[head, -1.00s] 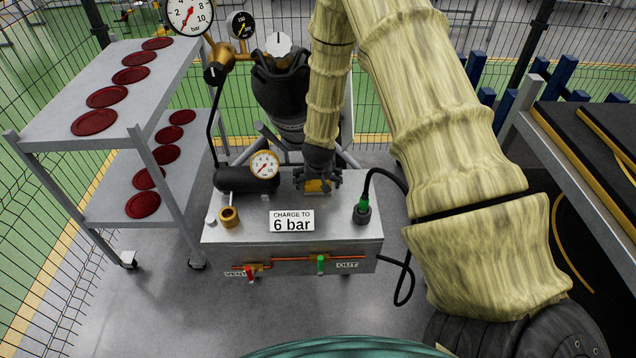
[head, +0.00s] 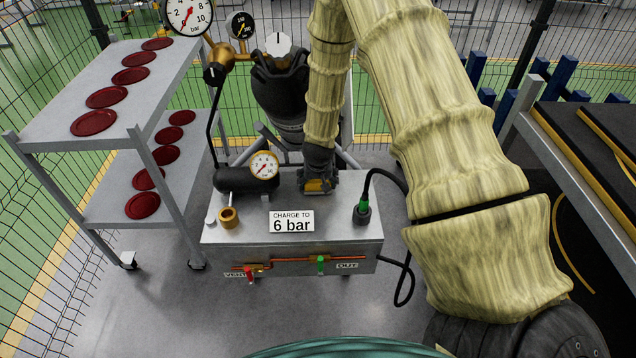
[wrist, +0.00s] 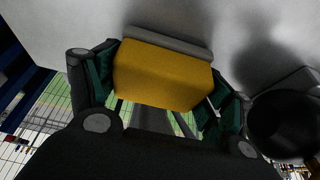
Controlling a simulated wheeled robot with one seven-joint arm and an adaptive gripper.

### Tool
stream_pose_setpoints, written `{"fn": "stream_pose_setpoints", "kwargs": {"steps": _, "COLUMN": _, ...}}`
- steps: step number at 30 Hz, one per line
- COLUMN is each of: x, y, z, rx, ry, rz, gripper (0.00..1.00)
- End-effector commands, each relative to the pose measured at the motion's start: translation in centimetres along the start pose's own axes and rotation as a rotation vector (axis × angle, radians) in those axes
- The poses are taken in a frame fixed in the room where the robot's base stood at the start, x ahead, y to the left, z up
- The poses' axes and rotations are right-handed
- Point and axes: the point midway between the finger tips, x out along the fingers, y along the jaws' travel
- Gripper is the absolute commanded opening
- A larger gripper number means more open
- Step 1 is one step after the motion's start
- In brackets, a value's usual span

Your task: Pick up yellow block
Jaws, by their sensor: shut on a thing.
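The yellow block (head: 317,186) is on top of the grey metal box (head: 345,236), toward its back, in the head view. My gripper (head: 318,184) is over it and shut on it, with fingers on both sides. In the wrist view the yellow block (wrist: 162,75) sits between the green-padded fingers of my gripper (wrist: 165,88). A grey strip (wrist: 168,40) runs along one edge of the block. I cannot tell whether the block touches the box top.
On the box are a dial gauge (head: 264,165) with a black cylinder, a brass fitting (head: 228,217), a "6 bar" sign (head: 292,221) and a black connector with cable (head: 361,213). A cart (head: 60,104) with red discs stands left. A dark-topped bench (head: 590,130) stands right.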

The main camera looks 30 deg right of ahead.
Motion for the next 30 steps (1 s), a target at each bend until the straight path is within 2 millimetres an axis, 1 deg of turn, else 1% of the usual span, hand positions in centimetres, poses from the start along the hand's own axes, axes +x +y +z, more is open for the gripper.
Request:
{"fn": "stream_pose_setpoints", "kwargs": {"steps": 5, "x": -1.6, "y": 0.0, "z": -0.7, "rx": -0.001, "ry": 0.002, "rz": 0.000, "gripper": 0.54}}
{"fn": "stream_pose_setpoints", "kwargs": {"steps": 15, "x": -6.0, "y": 0.0, "z": -2.5, "rx": -0.001, "ry": 0.003, "rz": 0.000, "gripper": 0.54}}
{"fn": "stream_pose_setpoints", "kwargs": {"steps": 17, "x": -6.2, "y": 0.0, "z": -1.2, "rx": 0.001, "ry": -0.003, "rz": 0.000, "gripper": 0.54}}
{"fn": "stream_pose_setpoints", "kwargs": {"steps": 23, "x": -7.8, "y": -0.1, "z": 2.8, "rx": 0.000, "ry": -0.002, "rz": -0.001, "gripper": 0.54}}
{"fn": "stream_pose_setpoints", "kwargs": {"steps": 30, "x": -10.1, "y": 0.0, "z": 8.2, "rx": 0.000, "ry": -0.001, "rz": -0.001, "gripper": 0.54}}
